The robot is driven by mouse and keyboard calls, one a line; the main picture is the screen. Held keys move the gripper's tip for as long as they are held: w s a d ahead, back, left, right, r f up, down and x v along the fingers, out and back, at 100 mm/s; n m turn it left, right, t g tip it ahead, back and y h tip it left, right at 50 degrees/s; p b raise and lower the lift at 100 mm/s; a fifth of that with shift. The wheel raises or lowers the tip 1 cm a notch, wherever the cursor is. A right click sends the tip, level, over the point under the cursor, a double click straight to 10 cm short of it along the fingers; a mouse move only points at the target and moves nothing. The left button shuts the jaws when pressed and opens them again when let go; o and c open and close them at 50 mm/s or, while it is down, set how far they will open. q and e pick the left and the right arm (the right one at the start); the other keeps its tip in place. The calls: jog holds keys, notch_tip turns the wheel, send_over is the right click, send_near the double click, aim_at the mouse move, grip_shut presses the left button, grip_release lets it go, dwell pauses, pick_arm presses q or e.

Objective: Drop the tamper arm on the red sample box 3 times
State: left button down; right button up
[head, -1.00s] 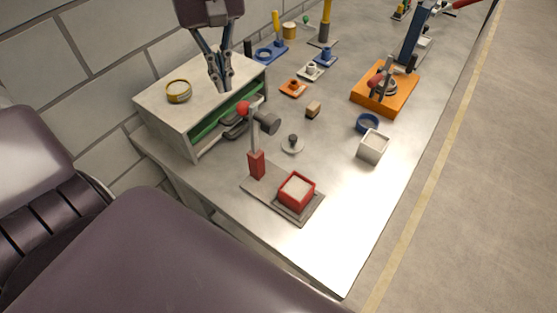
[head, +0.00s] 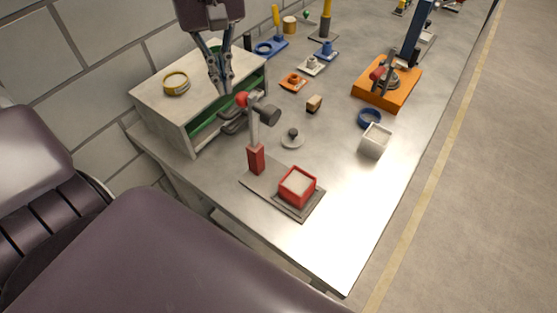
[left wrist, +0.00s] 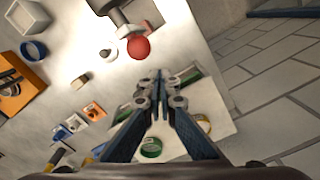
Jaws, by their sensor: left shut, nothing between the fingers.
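The tamper stands on a grey base plate (head: 267,189) with a red post foot (head: 256,159). Its arm is up, with a red ball (head: 242,99) at one end and a dark cylindrical head (head: 269,115) near the top. The red sample box (head: 298,187), filled with pale material, sits on the plate below, apart from the head. My left gripper (head: 226,92) is shut and empty, close behind the red ball in the head view. In the left wrist view the red ball (left wrist: 139,47) lies just beyond the shut fingertips (left wrist: 160,78), with a gap visible. My right gripper is out of view.
A grey cabinet (head: 160,112) with a yellow ring (head: 176,83) on top stands left, by the wall. A grey lidded disc (head: 292,140), white box (head: 375,141), blue ring (head: 369,118) and orange stand (head: 385,97) are on the table. The front right is clear.

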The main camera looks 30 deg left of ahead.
aim_at(249, 96)
pick_arm(q)
jog(key=shift+f, duration=0.4)
jog(key=shift+s+d+b, duration=0.15)
jog(key=shift+d+b, duration=0.2)
jog(key=shift+d, duration=1.25)
jog(key=shift+s+d+b, duration=0.1)
jog(key=shift+d+b, duration=0.25)
jog(key=shift+d, duration=1.2)
jog(key=shift+r, duration=0.1)
notch_tip(249, 96, up, 8)
jog(key=p, duration=0.6)
